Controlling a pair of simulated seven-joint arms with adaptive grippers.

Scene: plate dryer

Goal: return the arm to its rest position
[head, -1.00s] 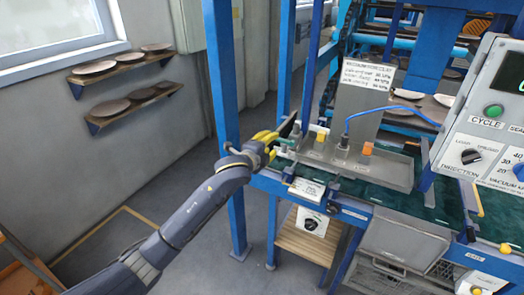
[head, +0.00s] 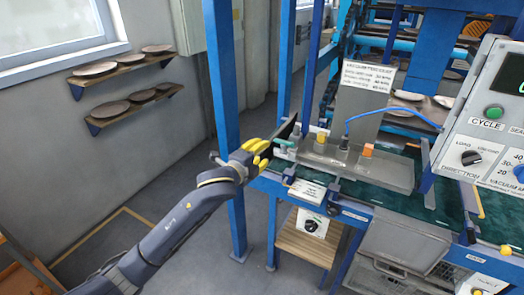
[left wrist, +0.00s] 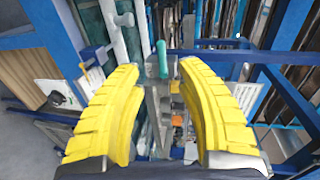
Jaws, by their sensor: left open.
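My left arm comes in from the lower left in the head view. Its gripper (head: 262,150) has yellow fingers and is left of the bench's front corner, beside the blue post. In the left wrist view the gripper (left wrist: 160,75) is open, with its two fingers wide apart and nothing between them. A teal handle (head: 286,143) at the bench's left end is just beyond the fingers. It also shows in the left wrist view (left wrist: 162,58), ahead of the gap and apart from both fingers. My right gripper is not in view.
A grey metal tray (head: 395,180) on the bench carries a yellow knob (head: 321,136) and an orange block (head: 368,150). A blue upright post (head: 222,80) stands close to the gripper. Wall shelves (head: 125,62) hold plates at the left.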

